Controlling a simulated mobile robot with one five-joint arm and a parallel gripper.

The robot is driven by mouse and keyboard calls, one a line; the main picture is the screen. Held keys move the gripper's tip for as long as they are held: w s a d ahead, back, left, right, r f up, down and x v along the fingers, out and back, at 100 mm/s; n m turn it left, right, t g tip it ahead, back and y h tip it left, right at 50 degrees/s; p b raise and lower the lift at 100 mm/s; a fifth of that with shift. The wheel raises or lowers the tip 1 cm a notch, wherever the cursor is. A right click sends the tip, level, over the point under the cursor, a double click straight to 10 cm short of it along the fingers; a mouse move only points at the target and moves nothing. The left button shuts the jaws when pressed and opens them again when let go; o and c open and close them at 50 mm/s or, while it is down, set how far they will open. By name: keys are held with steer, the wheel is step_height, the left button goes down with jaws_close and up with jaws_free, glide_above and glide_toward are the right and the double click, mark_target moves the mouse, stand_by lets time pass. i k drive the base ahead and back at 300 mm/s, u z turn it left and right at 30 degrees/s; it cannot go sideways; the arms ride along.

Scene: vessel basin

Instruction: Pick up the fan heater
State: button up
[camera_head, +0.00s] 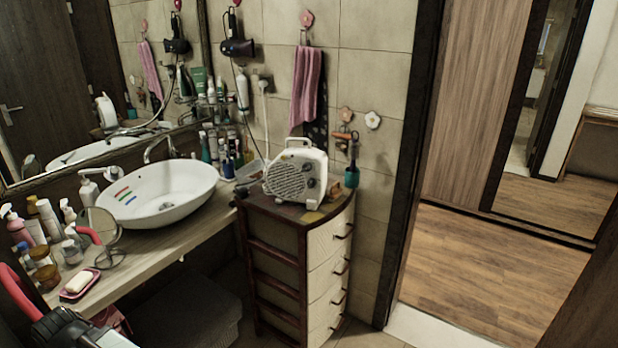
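The fan heater (291,181) is a white, boxy unit with a round front grille, two dark knobs on its right side and a carry handle on top. It stands upright on the dark wooden top of a narrow drawer cabinet (335,262), right of the basin. Nothing covers its front. A black and grey part with red curved pieces, apparently of my arm, shows at the bottom left, far from the heater.
A white oval basin (160,194) sits on a wooden counter (140,250) crowded with bottles, a round mirror and a soap dish (80,285). A pink towel (306,88) hangs above the heater. A doorway at right opens onto clear wooden floor (490,265).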

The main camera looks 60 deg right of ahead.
mark_target(286, 180)
steer(key=z, duration=2.05)
steer(key=k, duration=1)
steer(key=z, duration=0.75)
steer(key=i, duration=1.45)
steer(key=u, duration=2.1)
steer(key=i, duration=0.1)
steer(key=z, duration=0.05)
